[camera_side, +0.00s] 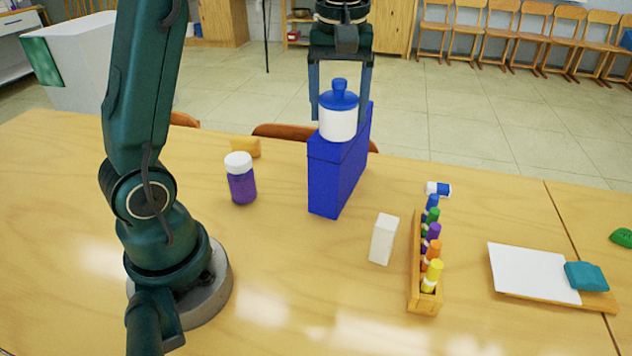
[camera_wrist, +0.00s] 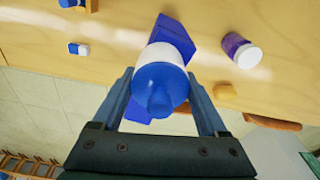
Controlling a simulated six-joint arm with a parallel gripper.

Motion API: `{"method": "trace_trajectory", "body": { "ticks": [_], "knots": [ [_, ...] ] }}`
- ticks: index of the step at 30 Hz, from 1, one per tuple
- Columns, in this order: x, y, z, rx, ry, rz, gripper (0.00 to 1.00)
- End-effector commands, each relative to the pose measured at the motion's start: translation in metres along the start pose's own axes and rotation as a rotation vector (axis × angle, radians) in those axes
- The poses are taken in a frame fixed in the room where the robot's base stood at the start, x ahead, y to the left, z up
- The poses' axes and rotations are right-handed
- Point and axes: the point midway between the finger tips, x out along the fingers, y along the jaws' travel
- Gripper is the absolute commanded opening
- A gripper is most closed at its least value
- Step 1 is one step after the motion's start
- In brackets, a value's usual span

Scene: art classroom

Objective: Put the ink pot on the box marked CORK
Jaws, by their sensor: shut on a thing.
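The ink pot (camera_side: 338,124) is a white pot with a blue knobbed lid. My gripper (camera_side: 339,112) is shut on it, one finger on each side, and holds it upright at the top of a tall, narrow blue box (camera_side: 326,183). I cannot tell whether the pot's base touches the box top. No marking on the box is readable. In the wrist view the pot (camera_wrist: 160,80) is between the fingertips (camera_wrist: 161,78), and the blue box (camera_wrist: 175,34) is partly hidden behind it.
A purple jar with a white lid (camera_side: 241,181) and a yellow block (camera_side: 246,147) are left of the box. A white block (camera_side: 384,239), a wooden rack of coloured bottles (camera_side: 425,290) and a small blue-and-white item (camera_side: 438,189) are right. A board with paper (camera_side: 535,272) lies further right.

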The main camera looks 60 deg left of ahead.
Motion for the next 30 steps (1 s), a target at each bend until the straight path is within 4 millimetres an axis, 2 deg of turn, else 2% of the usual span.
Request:
{"method": "trace_trajectory", "body": {
  "ticks": [4, 5, 6, 7, 17, 30],
  "knots": [
    [0.002, 0.0, 0.0, 0.0, 0.001, 0.001, 0.0],
    [0.003, 0.0, 0.0, 0.0, 0.0, 0.0, 0.8],
    [0.003, 0.0, 0.0, 0.0, 0.0, 0.0, 0.95],
    [0.003, 0.0, 0.0, 0.0, 0.0, 0.0, 1.0],
    [-0.001, 0.0, 0.0, 0.001, 0.001, 0.001, 1.0],
    [-0.053, 0.001, -0.001, 0.002, 0.003, 0.003, 1.0]
  ]
}}
